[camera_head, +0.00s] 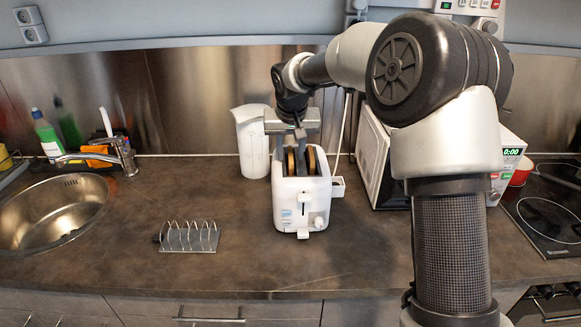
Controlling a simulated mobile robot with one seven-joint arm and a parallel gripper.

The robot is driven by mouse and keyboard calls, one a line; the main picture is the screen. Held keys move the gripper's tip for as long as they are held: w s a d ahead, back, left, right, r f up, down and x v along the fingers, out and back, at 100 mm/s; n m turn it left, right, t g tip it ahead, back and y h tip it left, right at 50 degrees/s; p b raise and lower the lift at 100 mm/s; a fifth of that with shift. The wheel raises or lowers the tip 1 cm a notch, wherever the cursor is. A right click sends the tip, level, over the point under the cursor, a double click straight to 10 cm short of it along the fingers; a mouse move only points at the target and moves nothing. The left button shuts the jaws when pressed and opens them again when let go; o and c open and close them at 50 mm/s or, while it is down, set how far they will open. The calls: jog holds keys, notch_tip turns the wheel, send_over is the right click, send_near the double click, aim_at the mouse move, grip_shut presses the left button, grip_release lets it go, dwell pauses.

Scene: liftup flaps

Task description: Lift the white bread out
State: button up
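The white toaster (300,201) stands upright on the counter, with its lever at the front. Two upright bread slices show at its top: a left slice (291,161) and a right slice (311,160), both with brown edges. I cannot tell from this view which one is the white bread. My gripper (291,154) points down over the toaster, its dark fingers low beside the left slice. The fingers are small and partly hidden, so I cannot tell whether they touch or grip the slice.
A metal toast rack (188,237) stands on the counter to the left of the toaster, with free counter around it. A white kettle-like jug (252,142) is behind left. A microwave (376,158) is close on the right. The sink (48,214) is at far left, the hob (548,216) far right.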

grip_shut()
jog(key=shift+r, duration=0.1)
